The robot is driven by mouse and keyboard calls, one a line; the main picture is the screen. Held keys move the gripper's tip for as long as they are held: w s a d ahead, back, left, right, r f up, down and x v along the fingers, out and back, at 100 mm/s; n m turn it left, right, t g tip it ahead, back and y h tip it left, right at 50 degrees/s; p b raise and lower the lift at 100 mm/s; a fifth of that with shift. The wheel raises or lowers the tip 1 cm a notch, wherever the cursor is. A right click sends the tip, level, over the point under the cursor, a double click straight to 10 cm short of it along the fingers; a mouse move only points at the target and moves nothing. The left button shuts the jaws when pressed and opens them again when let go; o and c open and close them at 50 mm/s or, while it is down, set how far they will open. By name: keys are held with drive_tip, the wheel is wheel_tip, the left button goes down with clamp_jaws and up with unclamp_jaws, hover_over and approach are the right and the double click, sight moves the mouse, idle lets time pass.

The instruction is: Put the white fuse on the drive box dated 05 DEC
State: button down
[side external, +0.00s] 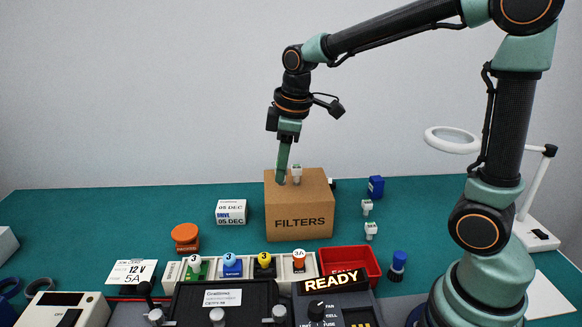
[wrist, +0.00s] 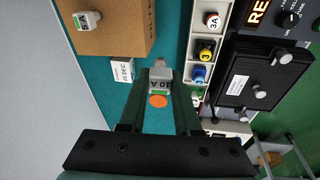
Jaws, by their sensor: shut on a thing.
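The white drive box (side external: 231,212) dated 05 DEC stands on the teal mat, left of the FILTERS carton. It also shows in the wrist view (wrist: 121,72), left of my fingertips and apart from them. My gripper (side external: 282,176) points down and appears over the carton's top in the side view. In the wrist view it is shut on a pale fuse (wrist: 160,75) marked 10 A. The held fuse is mostly hidden in the side view. Another white fuse (side external: 296,173) stands on the carton; in the wrist view its label reads 5A (wrist: 87,20).
The FILTERS carton (side external: 299,207) stands mid-mat. Two small white fuses (side external: 367,206) (side external: 371,230) stand to its right, near a blue block (side external: 375,187).

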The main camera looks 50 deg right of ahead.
drive_tip(key=w+d+r+m, duration=0.1)
drive_tip(key=w+r+m, duration=0.3)
drive_tip(key=w, duration=0.6)
drive_tip(key=m, duration=0.5)
hover_over(240, 204)
drive_tip(key=shift+g, duration=0.3)
drive_tip(key=f, duration=1.3)
drive_tip(key=s+f, duration=0.1)
drive_tip(key=f, duration=0.5)
drive_tip(key=shift+f, duration=0.3)
drive_tip(key=shift+f, duration=0.15)
drive_tip(key=c, duration=0.6)
unclamp_jaws()
